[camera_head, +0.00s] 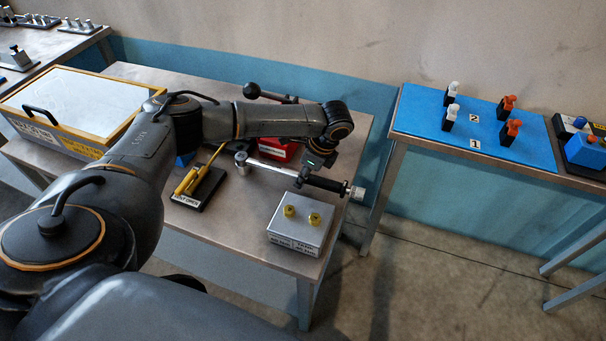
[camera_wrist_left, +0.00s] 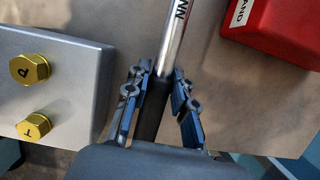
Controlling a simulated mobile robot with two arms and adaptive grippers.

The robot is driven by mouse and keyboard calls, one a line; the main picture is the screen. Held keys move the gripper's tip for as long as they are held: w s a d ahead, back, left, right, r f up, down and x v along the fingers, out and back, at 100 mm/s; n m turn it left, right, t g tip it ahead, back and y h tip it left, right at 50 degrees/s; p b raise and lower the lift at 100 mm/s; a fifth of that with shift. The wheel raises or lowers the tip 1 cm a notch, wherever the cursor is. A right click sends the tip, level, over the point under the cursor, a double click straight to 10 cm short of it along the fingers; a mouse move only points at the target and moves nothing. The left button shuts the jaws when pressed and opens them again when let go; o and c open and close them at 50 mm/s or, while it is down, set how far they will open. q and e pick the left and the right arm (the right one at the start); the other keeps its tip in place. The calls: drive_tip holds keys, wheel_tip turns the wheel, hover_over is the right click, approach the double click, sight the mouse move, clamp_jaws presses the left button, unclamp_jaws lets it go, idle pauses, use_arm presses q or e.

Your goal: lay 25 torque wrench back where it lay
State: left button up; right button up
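The torque wrench (camera_head: 270,168) has a chrome shaft, a round head at its left end and a black handle with a silver end at right. It lies across the right part of the table as seen in the head view. My left gripper (camera_head: 305,180) is at its handle. In the left wrist view, the fingers of this gripper (camera_wrist_left: 160,85) stand on both sides of the black handle and appear shut on it, just below the chrome shaft (camera_wrist_left: 174,40). I cannot tell whether the wrench touches the table. My right gripper is not in view.
A grey block with two yellow bolts (camera_head: 298,232) stands near the table's front right corner. A red box (camera_head: 278,150) is behind the wrench. A black stand with a yellow tool (camera_head: 203,188) is left. A yellow-framed tray (camera_head: 85,95) stands farther left. A blue-topped table (camera_head: 425,125) is right.

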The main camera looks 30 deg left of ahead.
use_arm(q)
drive_tip(key=o, duration=0.3)
drive_tip(key=shift+o, duration=0.3)
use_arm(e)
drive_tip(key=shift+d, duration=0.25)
use_arm(q)
drive_tip(key=shift+r, duration=0.1)
drive_tip(key=b+v, duration=0.1)
drive_tip(key=v, duration=1)
drive_tip(key=shift+d+r, duration=0.15)
drive_tip(key=shift+r, duration=0.3)
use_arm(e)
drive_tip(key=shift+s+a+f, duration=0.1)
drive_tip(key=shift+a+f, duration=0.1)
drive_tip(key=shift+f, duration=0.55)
